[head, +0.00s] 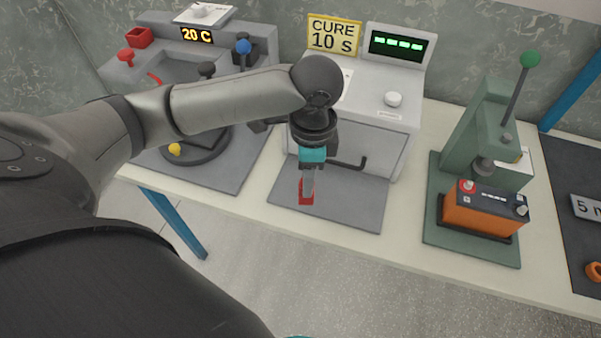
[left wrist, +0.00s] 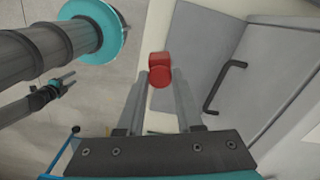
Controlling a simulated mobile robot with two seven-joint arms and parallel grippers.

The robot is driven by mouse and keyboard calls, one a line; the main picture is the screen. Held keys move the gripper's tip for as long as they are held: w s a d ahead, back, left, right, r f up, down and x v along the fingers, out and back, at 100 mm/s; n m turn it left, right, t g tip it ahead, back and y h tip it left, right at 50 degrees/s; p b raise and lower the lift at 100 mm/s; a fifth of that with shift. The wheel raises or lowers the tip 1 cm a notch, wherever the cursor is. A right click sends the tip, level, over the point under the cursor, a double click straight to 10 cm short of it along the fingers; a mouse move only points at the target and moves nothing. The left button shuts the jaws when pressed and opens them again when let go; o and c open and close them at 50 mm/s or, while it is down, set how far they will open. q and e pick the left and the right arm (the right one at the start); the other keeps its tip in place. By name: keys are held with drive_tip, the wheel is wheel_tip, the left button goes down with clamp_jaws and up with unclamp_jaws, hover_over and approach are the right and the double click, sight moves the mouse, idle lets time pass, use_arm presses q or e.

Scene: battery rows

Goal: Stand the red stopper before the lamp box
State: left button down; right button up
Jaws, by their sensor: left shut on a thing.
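The red stopper (head: 306,193) is held between the fingertips of my left gripper (head: 308,184), which points down over the grey mat in front of the lamp box. In the left wrist view the stopper (left wrist: 160,72) shows at the ends of the two fingers (left wrist: 161,90). I cannot tell whether it touches the mat. The lamp box (head: 385,148) is pale, with a dark handle on its front, and stands behind the gripper; my arm hides part of it. My right gripper (left wrist: 68,81) shows small in the left wrist view, its fingers apart and empty.
The grey mat (head: 345,212) is bare around the stopper. A yellow CURE 10 S sign (head: 334,35) stands at the lamp box. To the right is a green press (head: 480,130) with an orange battery (head: 482,212). A grey cooling station (head: 165,70) is at the left.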

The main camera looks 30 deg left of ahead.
use_arm(q)
drive_tip(key=w+a+r+m+p, duration=0.1)
drive_tip(key=w+a+r+m, duration=0.2)
drive_tip(key=r+m, duration=0.55)
drive_tip(key=w+a+r+m+p, duration=0.2)
drive_tip(key=r+m, duration=0.2)
drive_tip(key=m, duration=0.9)
drive_tip(key=f+b, duration=0.2)
drive_tip(key=f, duration=0.8)
drive_tip(key=f+b, duration=0.2)
drive_tip(key=f, duration=0.7)
drive_tip(key=shift+w+a+f, duration=0.1)
drive_tip(key=shift+w+f, duration=0.1)
drive_tip(key=shift+f, duration=0.15)
drive_tip(key=shift+f, duration=0.1)
drive_tip(key=c, duration=0.6)
unclamp_jaws()
drive_tip(key=shift+o, duration=0.2)
wheel_tip(320, 180, up, 12)
drive_tip(key=p, duration=0.2)
